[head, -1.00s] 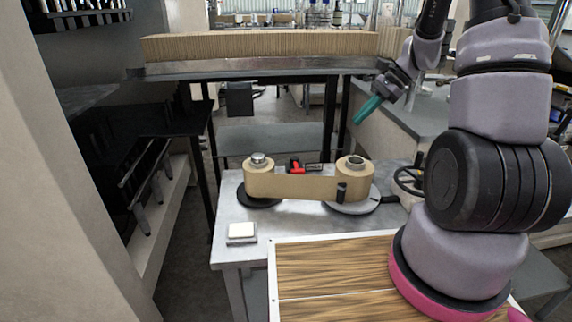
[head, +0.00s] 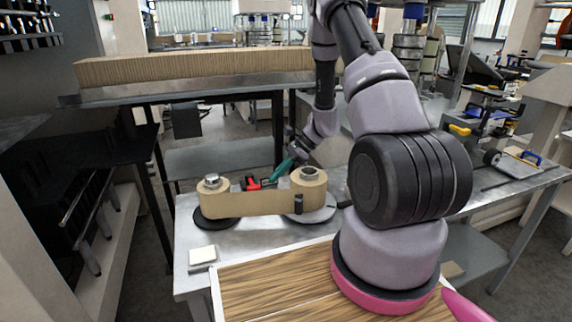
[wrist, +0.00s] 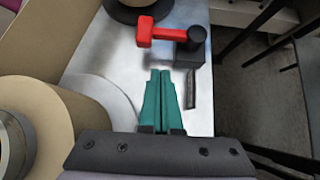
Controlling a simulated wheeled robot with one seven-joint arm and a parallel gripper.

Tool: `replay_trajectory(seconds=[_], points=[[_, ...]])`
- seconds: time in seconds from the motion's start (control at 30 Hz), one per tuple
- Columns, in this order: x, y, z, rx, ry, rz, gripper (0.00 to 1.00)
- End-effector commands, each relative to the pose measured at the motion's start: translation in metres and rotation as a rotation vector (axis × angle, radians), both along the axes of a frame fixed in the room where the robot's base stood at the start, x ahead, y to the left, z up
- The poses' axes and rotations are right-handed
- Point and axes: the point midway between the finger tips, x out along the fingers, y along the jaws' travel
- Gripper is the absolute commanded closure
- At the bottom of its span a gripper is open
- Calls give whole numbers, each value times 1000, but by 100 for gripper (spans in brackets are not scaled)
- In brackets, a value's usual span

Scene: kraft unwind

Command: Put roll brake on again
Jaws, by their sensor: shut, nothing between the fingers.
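The roll brake's red lever (wrist: 160,33) reaches left from a black post and block (wrist: 190,56) on the metal table in the wrist view. In the head view the red lever (head: 253,184) shows behind the kraft paper web. My gripper (wrist: 160,74) points toward the brake with its green fingers together and nothing between them. Its tips appear short of the lever and block, apart from both. In the head view my gripper (head: 282,170) is above the table, behind the web and close to the right paper roll (head: 308,183).
A left paper roll (head: 212,188) stands on a black disc, and the web (head: 255,204) runs between both rolls. A small white-topped box (head: 203,255) sits at the table's front left. In the wrist view the right roll (wrist: 60,115) is close on the left.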

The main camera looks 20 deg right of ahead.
Motion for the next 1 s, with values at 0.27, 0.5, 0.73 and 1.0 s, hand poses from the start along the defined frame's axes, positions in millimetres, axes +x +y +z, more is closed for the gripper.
replay_trajectory(seconds=[0.27, 0.5, 0.73, 1.0], points=[[0, 39, -6, 0, -1, 2, 100], [1, 46, -6, 0, -1, 0, 100], [1, 46, -6, 0, -1, 0, 100], [-11, 68, -6, 2, 1, 3, 100]])
